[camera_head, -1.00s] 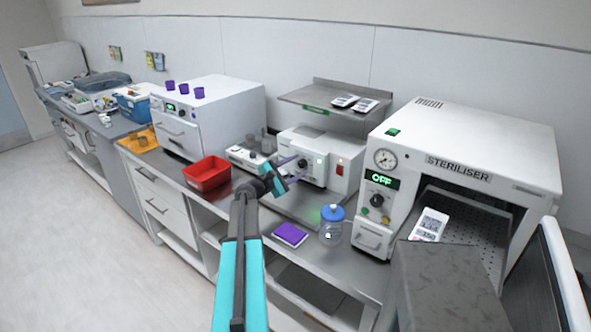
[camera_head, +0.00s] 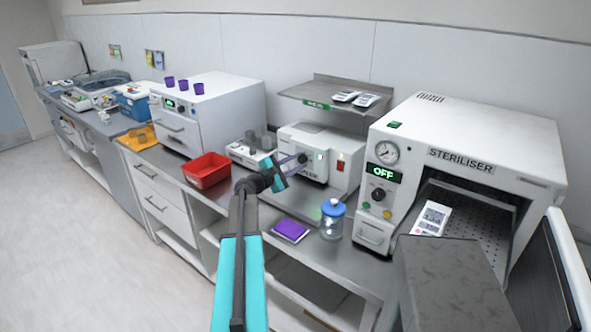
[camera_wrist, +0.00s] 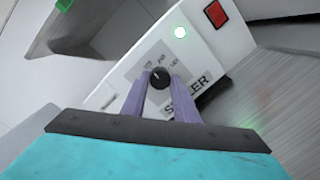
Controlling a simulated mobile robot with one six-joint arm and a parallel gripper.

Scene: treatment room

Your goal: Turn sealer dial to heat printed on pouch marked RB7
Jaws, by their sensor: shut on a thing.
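The sealer (camera_head: 327,150) is a white box on the steel bench, with a red switch, a lit green lamp and a black dial. In the wrist view the sealer's dial (camera_wrist: 159,78) sits between the purple fingers of my gripper (camera_wrist: 160,92), which is shut on it. The dial's white pointer mark and the print around it are too small to read surely. My gripper also shows in the head view (camera_head: 297,159) at the sealer's front. White pouches with print lie on the shelf (camera_head: 357,98), and another pouch (camera_head: 432,218) lies in the steriliser's opening. No RB7 mark is legible.
The steriliser (camera_head: 460,150) stands at right, reading OFF. A blue-lidded jar (camera_head: 332,220) and a purple pad (camera_head: 290,230) lie on the bench before the sealer. A red tray (camera_head: 206,170) is left of my arm. An orange tray (camera_head: 138,137) is farther left.

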